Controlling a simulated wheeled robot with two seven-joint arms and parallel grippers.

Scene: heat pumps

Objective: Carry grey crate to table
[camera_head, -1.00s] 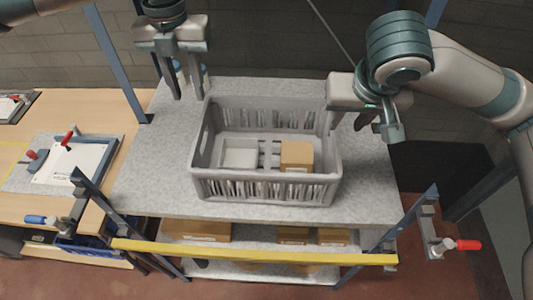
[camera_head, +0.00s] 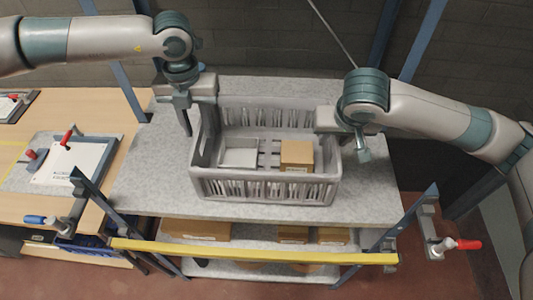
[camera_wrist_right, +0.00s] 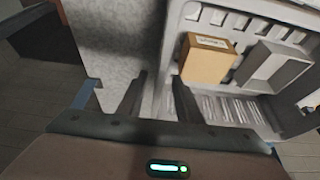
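The grey crate (camera_head: 265,187) stands upright on a grey speckled shelf top and also shows in the right wrist view (camera_wrist_right: 170,45). It holds a small cardboard box (camera_head: 297,155) and a light grey open box (camera_head: 239,153). My left gripper (camera_head: 197,120) is open at the crate's left wall, one finger outside; the inner finger is partly hidden. My right gripper (camera_head: 350,145) is at the right wall. In the right wrist view its fingers (camera_wrist_right: 160,100) are apart, with the crate wall between or just beyond them; contact is unclear. The wooden table (camera_head: 40,190) is at the left.
The shelf top (camera_head: 145,190) has bare room around the crate. A yellow bar (camera_head: 255,252) crosses its front, with cartons (camera_head: 198,230) below. Blue uprights (camera_head: 120,65) rise behind. A clamped board (camera_head: 75,165) and red-handled clamps occupy part of the table.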

